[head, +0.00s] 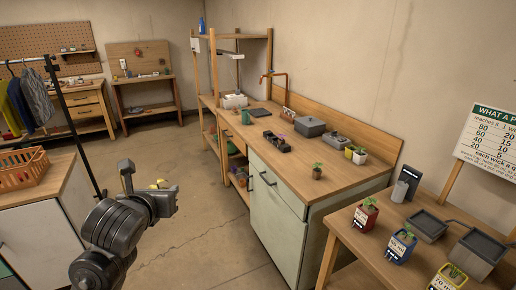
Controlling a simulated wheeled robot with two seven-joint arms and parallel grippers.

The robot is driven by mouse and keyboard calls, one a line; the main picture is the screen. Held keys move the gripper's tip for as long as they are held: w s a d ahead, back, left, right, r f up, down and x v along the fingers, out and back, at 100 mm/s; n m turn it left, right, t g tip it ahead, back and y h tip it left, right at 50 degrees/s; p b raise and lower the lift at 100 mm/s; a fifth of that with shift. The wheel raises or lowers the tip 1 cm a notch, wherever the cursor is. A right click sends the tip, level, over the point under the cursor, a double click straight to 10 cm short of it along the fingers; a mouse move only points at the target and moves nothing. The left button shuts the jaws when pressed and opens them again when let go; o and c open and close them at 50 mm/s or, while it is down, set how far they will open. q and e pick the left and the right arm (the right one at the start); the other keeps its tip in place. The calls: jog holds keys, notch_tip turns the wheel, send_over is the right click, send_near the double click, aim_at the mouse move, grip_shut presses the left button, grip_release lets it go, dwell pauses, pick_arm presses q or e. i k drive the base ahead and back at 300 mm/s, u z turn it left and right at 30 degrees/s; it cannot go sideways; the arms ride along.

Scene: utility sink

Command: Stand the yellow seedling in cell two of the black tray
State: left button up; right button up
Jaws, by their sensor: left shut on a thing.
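My left gripper (158,198) is in the left foreground, over the open floor between the counters. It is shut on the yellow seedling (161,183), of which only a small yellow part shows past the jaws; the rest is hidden. The black tray (277,142) lies on the long wooden counter, well to the right of and beyond the gripper. Something pinkish stands at the tray; its cells are too small to tell apart. My right gripper is not in view.
On the counter (300,168) are a grey lidded box (310,127), a grey basin (336,141), a small brown pot (317,173) and white pots (359,157). Red and blue pots (366,215) stand on the near right table. An orange basket (22,172) sits at left. The floor between is clear.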

aim_at(276, 143)
jog(key=u, duration=0.45)
jog(key=i, duration=2.1)
jog(key=z, duration=1.25)
jog(key=i, duration=0.7)
jog(key=z, duration=0.75)
